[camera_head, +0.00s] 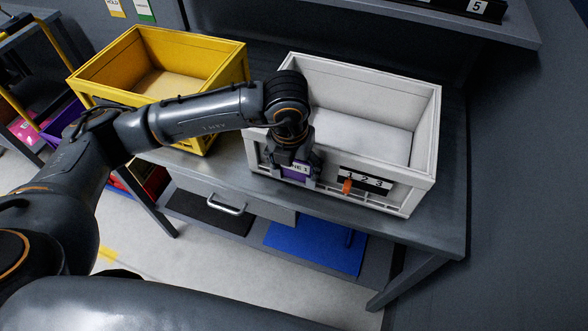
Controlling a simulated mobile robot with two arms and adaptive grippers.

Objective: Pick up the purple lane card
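The purple lane card (296,172) is at the front wall of the white crate (422,165), left of its number plate. A white label on it shows "NE 1"; the rest of its text is hidden. My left gripper (292,158) is right at the card, pointing down, with dark finger parts over its upper part and sides. I cannot tell whether the fingers are closed on the card or only around it. My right gripper is not in view.
A yellow crate (205,70) stands left of the white one on the grey workbench (440,208). The number plate (366,180) has an orange clip (347,187). A drawer handle (226,206) and a blue mat (315,245) are below. A shelf overhangs at upper right.

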